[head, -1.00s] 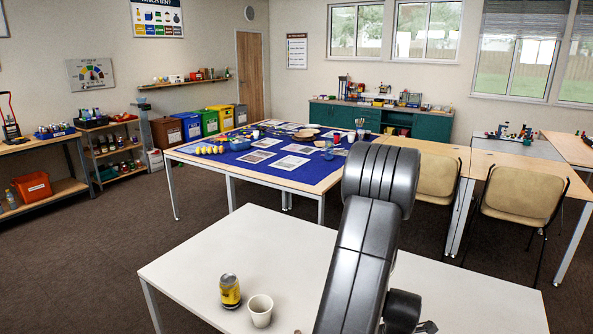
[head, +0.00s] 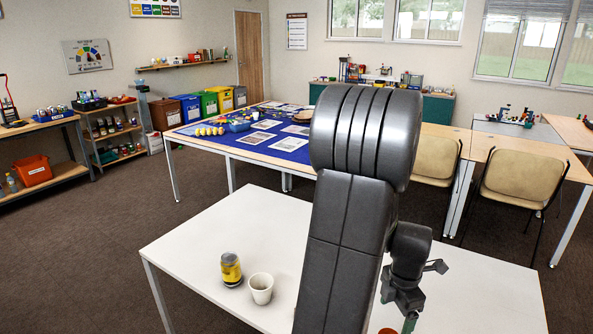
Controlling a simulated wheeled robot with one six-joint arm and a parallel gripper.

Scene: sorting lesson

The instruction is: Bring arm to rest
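My arm rises in the foreground of the head view, its dark grey links covering the middle of the white table (head: 215,228). My gripper (head: 408,308) shows small at the right of the arm, low over the table and pointing down. A small green piece (head: 410,323) shows at its tip, cut by the lower edge. I cannot tell whether it is held or whether the fingers are open. A yellow can (head: 231,269) with a dark band and a white cup (head: 261,288) stand upright on the table, left of the arm. They are apart from the gripper.
An orange-brown thing (head: 387,331) shows partly at the bottom edge near the gripper. The white table is clear at the right. Behind stand a table with a blue cloth (head: 205,136), chairs (head: 520,187) and coloured bins (head: 208,103).

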